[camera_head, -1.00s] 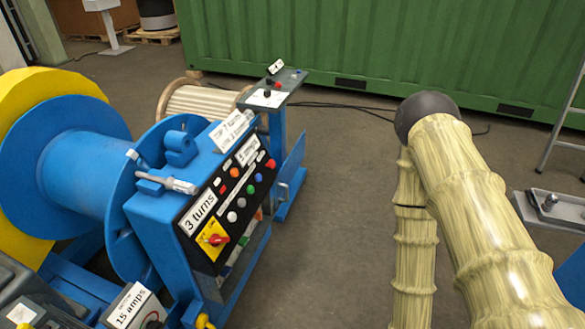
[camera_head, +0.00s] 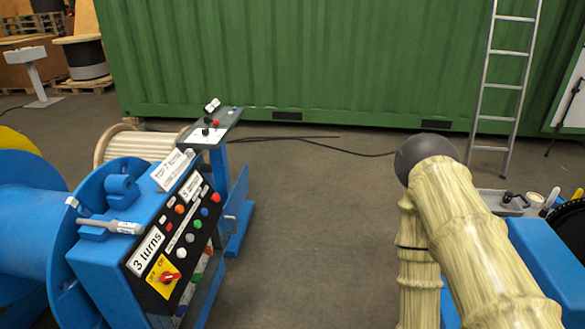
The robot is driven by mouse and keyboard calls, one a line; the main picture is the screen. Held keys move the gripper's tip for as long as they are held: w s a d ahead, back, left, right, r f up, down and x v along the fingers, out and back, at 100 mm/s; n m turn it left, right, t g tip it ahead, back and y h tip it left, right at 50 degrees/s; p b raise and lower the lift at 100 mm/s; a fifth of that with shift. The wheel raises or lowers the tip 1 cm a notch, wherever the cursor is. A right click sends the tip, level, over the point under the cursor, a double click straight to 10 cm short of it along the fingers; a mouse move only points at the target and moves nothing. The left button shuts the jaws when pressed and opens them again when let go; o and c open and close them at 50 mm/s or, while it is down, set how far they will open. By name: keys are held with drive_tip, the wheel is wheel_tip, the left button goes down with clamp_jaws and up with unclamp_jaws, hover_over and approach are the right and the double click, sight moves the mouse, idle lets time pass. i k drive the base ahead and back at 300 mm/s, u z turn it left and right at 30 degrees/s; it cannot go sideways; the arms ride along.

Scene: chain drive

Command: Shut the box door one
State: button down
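A blue control box (camera_head: 110,255) stands at the lower left, with a black sloped panel of coloured buttons and a red knob. A flat blue panel (camera_head: 236,215) with a small handle stands out on the box's right side, apart from the box front; it looks like a door standing open. I cannot tell for sure that it is box door one. My arm, in a pale ribbed sleeve with a dark round joint, fills the right of the view, away from the panel. My gripper is outside the picture.
A grey stand top (camera_head: 215,125) with small controls is behind the box. A green container (camera_head: 320,60) closes off the back, with a ladder (camera_head: 503,85) leaning on it. A blue bench with tools (camera_head: 515,202) is at right. The floor (camera_head: 310,220) between box and arm is clear.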

sight(232, 210)
drive_tip(key=u, duration=0.3)
drive_tip(key=k, duration=0.15)
drive_tip(key=z, duration=1.3)
drive_tip(key=i, duration=1.65)
drive_tip(key=u, duration=0.9)
drive_tip(key=i, duration=0.95)
drive_tip(key=u, duration=1.35)
drive_tip(key=i, duration=0.35)
drive_tip(key=u, duration=0.25)
